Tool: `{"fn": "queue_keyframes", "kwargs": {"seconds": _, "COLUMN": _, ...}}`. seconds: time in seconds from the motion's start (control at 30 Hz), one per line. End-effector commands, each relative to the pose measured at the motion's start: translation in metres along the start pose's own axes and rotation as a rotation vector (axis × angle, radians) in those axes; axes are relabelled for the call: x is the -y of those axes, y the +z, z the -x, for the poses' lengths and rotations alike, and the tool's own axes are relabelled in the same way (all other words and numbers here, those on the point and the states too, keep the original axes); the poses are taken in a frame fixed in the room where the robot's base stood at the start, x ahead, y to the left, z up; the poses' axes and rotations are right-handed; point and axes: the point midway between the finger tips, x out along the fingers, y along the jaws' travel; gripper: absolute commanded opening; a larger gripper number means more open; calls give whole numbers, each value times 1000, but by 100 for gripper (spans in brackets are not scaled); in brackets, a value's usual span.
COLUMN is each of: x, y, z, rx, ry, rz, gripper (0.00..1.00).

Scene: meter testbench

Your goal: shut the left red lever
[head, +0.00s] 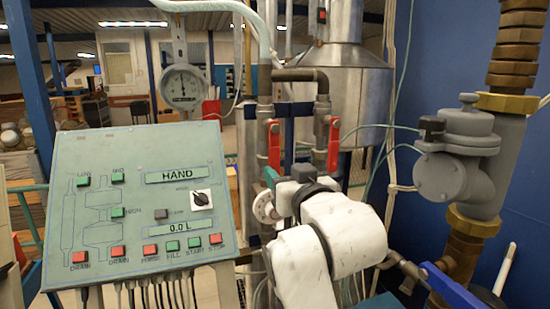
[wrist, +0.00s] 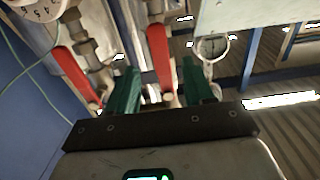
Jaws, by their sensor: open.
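The left red lever (head: 274,146) hangs upright along its pipe in the head view. In the wrist view, which looks turned over, it is the red bar (wrist: 159,52) near the middle. The right red lever (head: 333,143) hangs upright beside it and shows in the wrist view (wrist: 76,74) further left. My gripper (head: 271,177) is just below the left lever in the head view, mostly hidden behind my wrist. In the wrist view my gripper (wrist: 161,72) has its green fingers apart, one on each side of the left lever. Whether they touch it is unclear.
A green control panel (head: 140,200) stands at the left. A round gauge (head: 181,87) hangs above it. A grey valve body (head: 460,160) on brass piping and a blue lever (head: 452,287) are at the right. Pipes and a metal tank (head: 335,85) stand close behind the levers.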

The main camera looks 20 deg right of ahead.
Motion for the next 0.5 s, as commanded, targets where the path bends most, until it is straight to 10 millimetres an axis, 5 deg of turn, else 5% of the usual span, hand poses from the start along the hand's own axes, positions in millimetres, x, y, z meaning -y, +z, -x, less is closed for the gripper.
{"fn": "queue_keyframes", "kwargs": {"seconds": 0.2, "x": 0, "y": -2, "z": -40, "rx": 3, "ry": 1, "rz": 1, "gripper": 52}}
{"fn": "queue_keyframes", "kwargs": {"seconds": 0.5, "x": 0, "y": 0, "z": -71, "rx": 3, "ry": 0, "rz": 0, "gripper": 52}}
